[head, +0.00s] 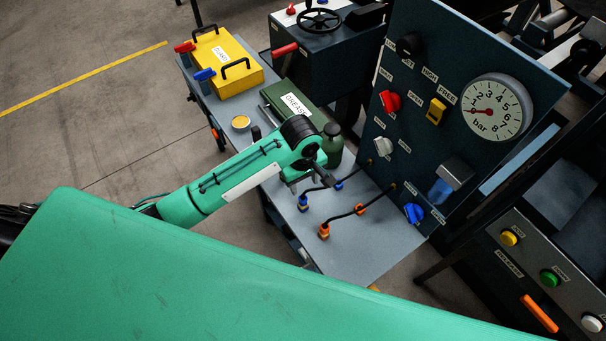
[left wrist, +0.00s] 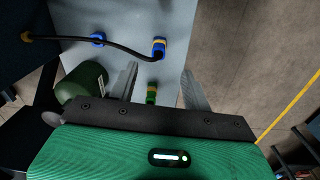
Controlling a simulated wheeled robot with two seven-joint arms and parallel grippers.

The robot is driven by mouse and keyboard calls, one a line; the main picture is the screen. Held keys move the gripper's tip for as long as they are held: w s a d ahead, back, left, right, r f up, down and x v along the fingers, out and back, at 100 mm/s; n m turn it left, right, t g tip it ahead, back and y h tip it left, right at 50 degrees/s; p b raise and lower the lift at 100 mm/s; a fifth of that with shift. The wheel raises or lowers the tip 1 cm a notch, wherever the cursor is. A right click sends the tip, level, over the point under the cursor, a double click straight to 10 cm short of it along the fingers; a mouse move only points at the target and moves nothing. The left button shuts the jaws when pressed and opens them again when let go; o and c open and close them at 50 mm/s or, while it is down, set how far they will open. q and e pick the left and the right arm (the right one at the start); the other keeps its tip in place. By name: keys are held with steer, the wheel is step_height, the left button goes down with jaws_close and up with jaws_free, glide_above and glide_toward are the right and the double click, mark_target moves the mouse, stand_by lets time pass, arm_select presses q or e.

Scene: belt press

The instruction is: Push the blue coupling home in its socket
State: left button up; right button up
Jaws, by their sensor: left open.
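The blue coupling (head: 303,202) stands on the grey bench top on a brass-coloured fitting, with a black hose from it. In the left wrist view the blue coupling (left wrist: 158,47) sits just beyond the fingertips, and its hose runs left to a blue clip (left wrist: 97,40). How deep it sits in its socket I cannot tell. My left gripper (head: 308,186) is above the bench beside the coupling. In its own view the left gripper (left wrist: 159,70) is open, its fingers apart and empty. A green fitting (left wrist: 151,93) shows between them, lower down. My right gripper is not in view.
An orange coupling (head: 324,231) with its own hose stands nearby. A dark green bottle (head: 333,145) stands close to my left gripper. The gauge panel (head: 450,130) rises behind the bench. A yellow box (head: 235,80) is at the far end. The bench's front right corner is clear.

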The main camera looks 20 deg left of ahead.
mark_target(303, 195)
arm_select(q)
steer(key=shift+n, duration=0.5)
steer(key=f, duration=0.4)
steer(key=w+f+p, duration=0.1)
steer(key=f, duration=0.4)
steer(key=f+p, duration=0.1)
steer(key=f, duration=0.3)
steer(key=shift+w+a+f, duration=0.15)
steer(key=shift+a+f, duration=0.1)
steer(key=shift+a, duration=0.1)
jaws_close()
steer(key=shift+r, duration=0.15)
steer(key=shift+r, duration=2.4)
